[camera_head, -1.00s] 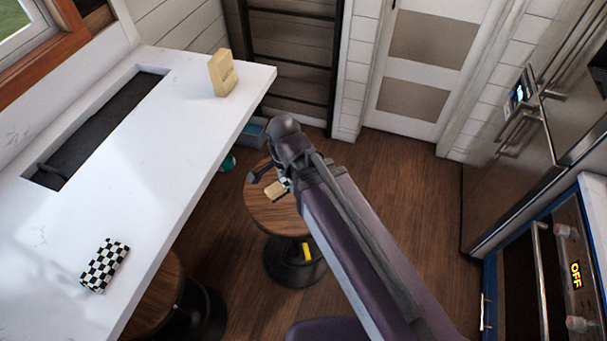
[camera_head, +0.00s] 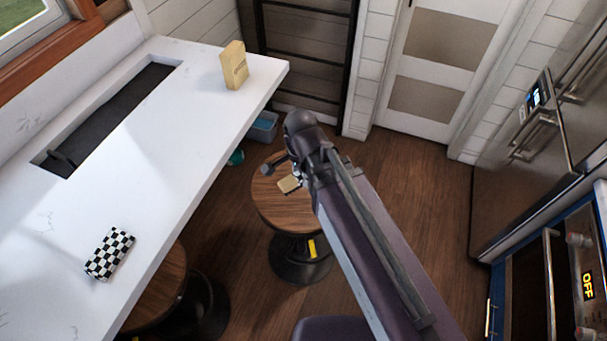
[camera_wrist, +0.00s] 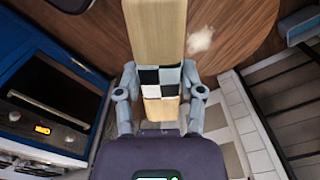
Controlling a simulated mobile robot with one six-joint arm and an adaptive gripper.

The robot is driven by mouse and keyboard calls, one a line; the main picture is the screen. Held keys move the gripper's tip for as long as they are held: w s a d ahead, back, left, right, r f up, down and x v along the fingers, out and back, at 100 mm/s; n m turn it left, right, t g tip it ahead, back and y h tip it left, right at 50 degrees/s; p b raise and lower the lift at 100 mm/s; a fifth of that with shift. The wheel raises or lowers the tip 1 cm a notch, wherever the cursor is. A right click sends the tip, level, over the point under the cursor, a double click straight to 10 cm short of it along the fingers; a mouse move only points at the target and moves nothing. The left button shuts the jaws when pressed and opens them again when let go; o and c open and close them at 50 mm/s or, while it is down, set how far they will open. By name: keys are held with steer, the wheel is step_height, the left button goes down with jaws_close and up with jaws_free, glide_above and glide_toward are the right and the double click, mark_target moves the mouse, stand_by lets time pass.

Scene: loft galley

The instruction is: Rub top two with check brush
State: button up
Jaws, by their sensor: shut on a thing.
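My gripper (camera_wrist: 160,82) is shut on the check brush, a pale wooden block (camera_wrist: 157,30) with a black-and-white checked band between the fingers. In the head view my gripper (camera_head: 284,170) is over a round wooden stool top (camera_head: 272,212), and a pale end that looks like the brush (camera_head: 289,184) shows below it. Whether the brush touches the top, I cannot tell. The stool top also shows in the wrist view (camera_wrist: 235,30), with a whitish smudge (camera_wrist: 201,38) beside the brush. A second stool top (camera_head: 165,288) is partly under the counter. No numbers are readable on the stools.
The white counter (camera_head: 170,150) holds a checked block (camera_head: 110,254), an upright tan block (camera_head: 235,66) and a sunken dark trough (camera_head: 110,115). A blue bin (camera_head: 263,126) stands behind the stool. The oven (camera_head: 545,280) and fridge (camera_head: 525,150) line the right. Open floor lies between.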

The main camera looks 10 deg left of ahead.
steer(key=w+a+f+m+b, duration=0.1)
steer(key=w+a+f+b, duration=0.1)
steer(key=w+f+b, duration=0.5)
steer(key=w+a+f+m+b, duration=0.1)
steer(key=w+a+f+b, duration=0.1)
steer(key=w+f+b, duration=0.5)
step_height(320, 180, down, 5)
steer(key=b, duration=0.4)
steer(key=shift+s+r, duration=0.1)
